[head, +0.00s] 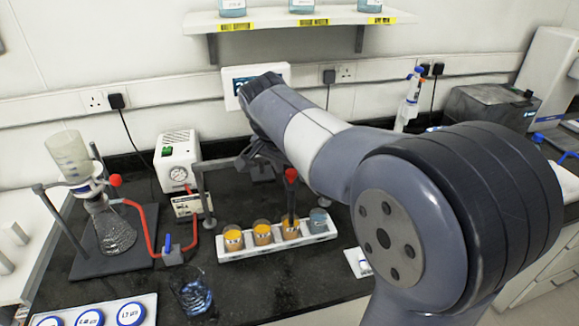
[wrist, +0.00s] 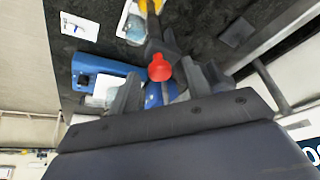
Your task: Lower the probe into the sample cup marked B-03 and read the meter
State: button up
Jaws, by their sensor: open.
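A white rack (head: 275,252) on the black bench holds a row of cups: orange-filled ones and a grey-blue one (head: 319,220) at the right end. Their labels are too small to read, so I cannot tell which is B-03. A dark probe with a red knob (head: 291,175) stands upright; its lower end meets the third cup (head: 291,229), but its depth is unclear. My gripper (head: 262,168) is open above and behind the rack. In the wrist view the red knob (wrist: 160,68) appears between the open fingers, grip not evident. I cannot identify the meter for certain.
A white gauge box (head: 180,160) and a small box (head: 188,205) stand left of the rack. A flask (head: 115,235) on a stand, with red tubing, is farther left. A glass beaker (head: 192,292) stands in front. A shelf (head: 300,20) hangs above.

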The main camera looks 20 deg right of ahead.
jog(key=shift+c, duration=0.5)
grip_shut()
jog(key=shift+r, duration=0.1)
notch_tip(320, 180, up, 6)
jog(key=p, duration=0.4)
jog(key=shift+w, duration=0.1)
jog(key=shift+r, duration=0.15)
jog(key=shift+c, duration=0.5)
grip_release()
jog(key=shift+o, duration=1)
